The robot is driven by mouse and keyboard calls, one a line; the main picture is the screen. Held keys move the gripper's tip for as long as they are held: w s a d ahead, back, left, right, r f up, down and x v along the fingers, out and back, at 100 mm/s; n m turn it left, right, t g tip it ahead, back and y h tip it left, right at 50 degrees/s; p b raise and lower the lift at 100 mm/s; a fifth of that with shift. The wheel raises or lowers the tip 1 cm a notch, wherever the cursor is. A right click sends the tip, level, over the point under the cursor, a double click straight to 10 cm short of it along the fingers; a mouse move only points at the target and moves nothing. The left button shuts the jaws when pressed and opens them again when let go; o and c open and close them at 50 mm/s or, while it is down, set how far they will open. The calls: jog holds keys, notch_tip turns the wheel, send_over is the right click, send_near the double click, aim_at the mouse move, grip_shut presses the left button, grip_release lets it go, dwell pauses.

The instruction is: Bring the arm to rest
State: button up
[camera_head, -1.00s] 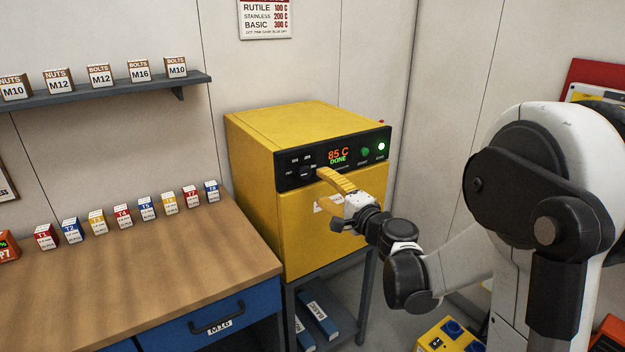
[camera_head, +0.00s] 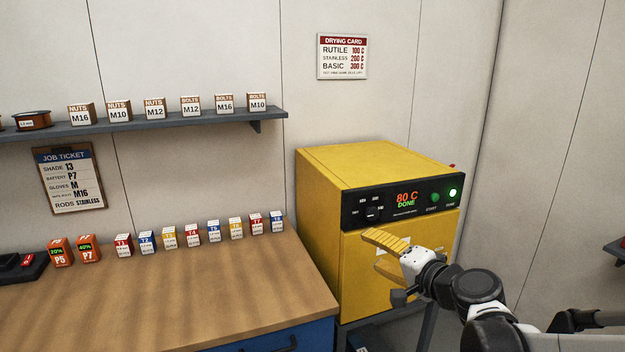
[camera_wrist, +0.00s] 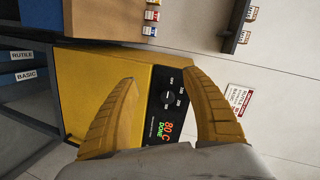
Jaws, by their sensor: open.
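My gripper (camera_head: 370,252) has yellow fingers and is in front of the yellow drying oven (camera_head: 390,165). The fingers are spread with nothing between them. In the wrist view my gripper (camera_wrist: 165,110) also stands open, with the oven (camera_wrist: 85,85) behind the fingers. The oven's black panel (camera_head: 400,203) reads 80 C and DONE, and a green light is lit at its right. Whether a fingertip touches the oven front is hard to tell.
A wooden workbench (camera_head: 180,290) with a row of small coloured boxes (camera_head: 190,236) and two orange batteries (camera_head: 75,250) is at the left. A shelf (camera_head: 170,121) of nuts and bolts boxes hangs above. A drying card (camera_head: 343,57) is on the wall.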

jog(key=s+a+f+n+g+h, duration=0.1)
jog(key=s+a+f+n+g, duration=0.2)
jog(key=s, duration=0.6)
jog(key=s+d+f+n+g+h, duration=0.2)
jog(key=s+d+n, duration=0.1)
jog(key=s, duration=0.5)
jog(key=s+d+f+n+g+h, duration=0.1)
jog(key=s+d+f+n+h, duration=0.1)
jog(key=s, duration=0.6)
jog(key=shift+d+n+g+h, duration=0.4)
jog(key=shift+d+n+h, duration=0.1)
jog(key=shift+n+h, duration=0.15)
jog(key=shift+w, duration=0.15)
jog(key=shift+c, duration=0.2)
